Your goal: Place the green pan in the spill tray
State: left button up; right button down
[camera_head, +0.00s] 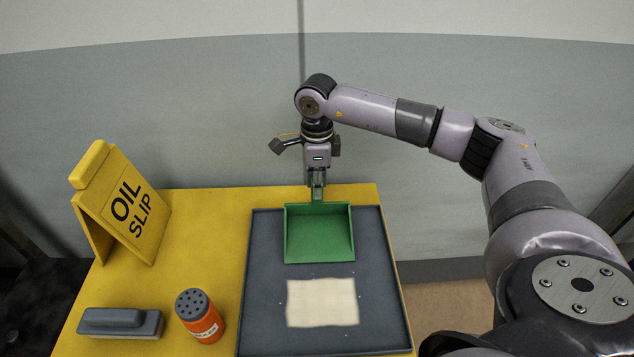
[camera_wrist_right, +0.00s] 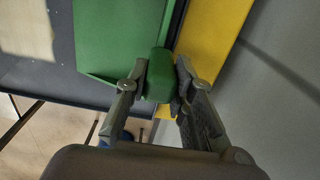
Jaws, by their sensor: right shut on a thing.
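The green pan (camera_head: 320,238) is a dustpan-like scoop at the back of the dark grey spill tray (camera_head: 265,300), over the tray's far part. I cannot tell whether it touches the tray floor. My right gripper (camera_head: 317,192) is above the tray's back edge, pointing down, shut on the pan's handle. In the right wrist view the right gripper (camera_wrist_right: 160,85) has its fingers on both sides of the green handle (camera_wrist_right: 159,72), and the pan (camera_wrist_right: 120,38) extends up and left. My left gripper is not in view.
A pale square (camera_head: 322,302) lies in the tray in front of the pan. On the yellow table (camera_head: 215,230), left of the tray, are a yellow "OIL SLIP" sign (camera_head: 122,205), an orange shaker with a grey lid (camera_head: 199,315) and a grey brush-like block (camera_head: 120,322).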

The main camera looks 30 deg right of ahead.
jog(key=shift+f, duration=0.1)
jog(key=shift+f, duration=0.1)
jog(key=c, duration=1.4)
grip_release()
jog(key=shift+o, duration=0.2)
notch_tip(320, 180, up, 12)
jog(key=b, duration=0.1)
